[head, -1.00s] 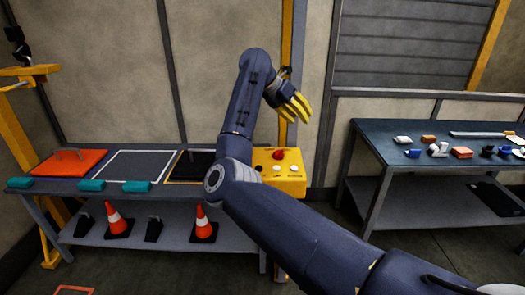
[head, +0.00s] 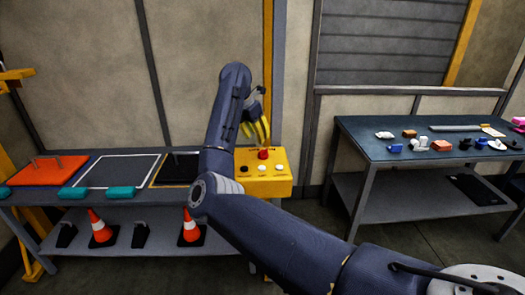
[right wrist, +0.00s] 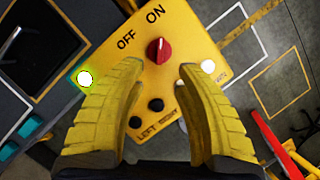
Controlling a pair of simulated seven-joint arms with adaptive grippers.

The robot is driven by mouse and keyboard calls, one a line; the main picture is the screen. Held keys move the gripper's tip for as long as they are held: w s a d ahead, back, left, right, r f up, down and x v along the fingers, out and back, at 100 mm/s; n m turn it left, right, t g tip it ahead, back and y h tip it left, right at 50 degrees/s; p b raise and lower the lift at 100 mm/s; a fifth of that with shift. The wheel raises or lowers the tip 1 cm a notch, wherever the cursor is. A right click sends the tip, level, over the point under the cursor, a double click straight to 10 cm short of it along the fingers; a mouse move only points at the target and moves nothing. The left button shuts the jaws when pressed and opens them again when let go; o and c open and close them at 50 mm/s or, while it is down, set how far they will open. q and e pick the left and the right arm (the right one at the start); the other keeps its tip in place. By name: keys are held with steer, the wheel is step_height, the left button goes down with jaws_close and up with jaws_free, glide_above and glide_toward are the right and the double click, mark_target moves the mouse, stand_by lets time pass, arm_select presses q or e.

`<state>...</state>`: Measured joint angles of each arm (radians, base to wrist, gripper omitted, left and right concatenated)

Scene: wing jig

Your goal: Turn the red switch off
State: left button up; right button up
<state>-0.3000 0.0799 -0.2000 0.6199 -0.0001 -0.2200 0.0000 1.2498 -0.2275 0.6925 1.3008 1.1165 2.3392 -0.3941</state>
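The red switch (head: 263,154) is a round knob on top of a yellow control box (head: 270,186). In the right wrist view the red switch (right wrist: 159,52) has a white mark pointing toward the ON label; the OFF label is to its left. My right gripper (head: 257,137) points down just above the box. In the right wrist view its yellow fingers (right wrist: 161,68) are open and empty, with the knob between and slightly beyond the tips, apart from both. My left gripper is not in view.
Also on the box are black knobs (right wrist: 155,104), a white button (right wrist: 208,66) and a lit white lamp with a green rim (right wrist: 84,78). The box stands at the right end of a workbench (head: 30,198) with an orange plate (head: 45,171). Another table (head: 365,150) holds small parts.

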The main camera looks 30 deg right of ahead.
mark_target(263, 150)
steer(key=x, duration=0.8)
steer(key=shift+d+f, duration=0.15)
jaws_close()
stand_by(0.3)
